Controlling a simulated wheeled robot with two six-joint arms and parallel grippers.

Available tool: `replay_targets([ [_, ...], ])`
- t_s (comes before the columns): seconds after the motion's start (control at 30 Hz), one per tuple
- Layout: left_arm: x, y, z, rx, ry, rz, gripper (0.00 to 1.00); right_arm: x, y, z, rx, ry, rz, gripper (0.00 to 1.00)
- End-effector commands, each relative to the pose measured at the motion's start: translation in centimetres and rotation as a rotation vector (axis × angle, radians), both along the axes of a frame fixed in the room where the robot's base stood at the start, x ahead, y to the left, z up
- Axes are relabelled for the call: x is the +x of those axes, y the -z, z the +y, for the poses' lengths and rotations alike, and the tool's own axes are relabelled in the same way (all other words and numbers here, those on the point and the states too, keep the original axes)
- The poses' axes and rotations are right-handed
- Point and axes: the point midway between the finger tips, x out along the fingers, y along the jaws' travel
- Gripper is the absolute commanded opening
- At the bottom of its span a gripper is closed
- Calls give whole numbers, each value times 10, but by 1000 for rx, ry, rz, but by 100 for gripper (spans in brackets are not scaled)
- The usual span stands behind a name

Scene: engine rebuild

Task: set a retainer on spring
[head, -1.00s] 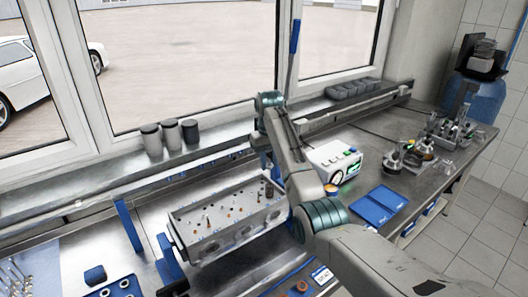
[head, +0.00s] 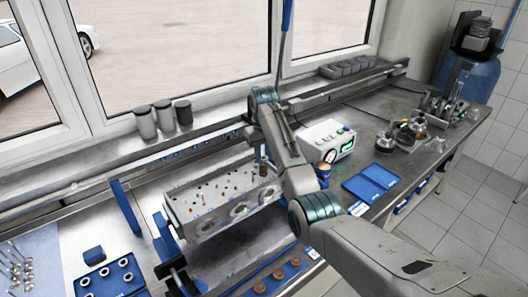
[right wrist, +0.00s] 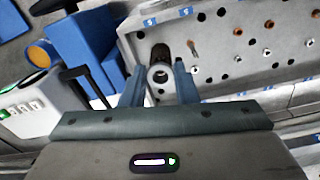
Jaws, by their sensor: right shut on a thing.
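The grey cylinder head (head: 192,222) lies on the bench, its top dotted with holes and small valve parts. My right gripper (head: 263,168) is over its far right end. In the right wrist view the blue fingers of that gripper (right wrist: 159,88) are closed on a pale ring-shaped retainer (right wrist: 160,75). A dark round opening shows just beyond the retainer, at the end of the cylinder head (right wrist: 225,62). I cannot make out a spring under the retainer or tell whether they touch. My left gripper is not in view.
A blue tray (head: 92,287) with several metal rings lies at the front left. Orange rings (head: 278,274) sit in a tray in front of the cylinder head.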

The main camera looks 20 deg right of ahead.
Motion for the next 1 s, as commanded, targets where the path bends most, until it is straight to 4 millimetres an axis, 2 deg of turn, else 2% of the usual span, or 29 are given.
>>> replay_targets([
  [0.1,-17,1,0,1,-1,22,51,0,0,0,0,0,0,5],
  [0.2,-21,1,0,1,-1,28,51,0,0,0,0,0,0,5],
  [0.6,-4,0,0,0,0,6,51,0,2,0,0,0,0,5],
  [1.0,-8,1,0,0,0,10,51,0,10,0,0,0,0,5],
])
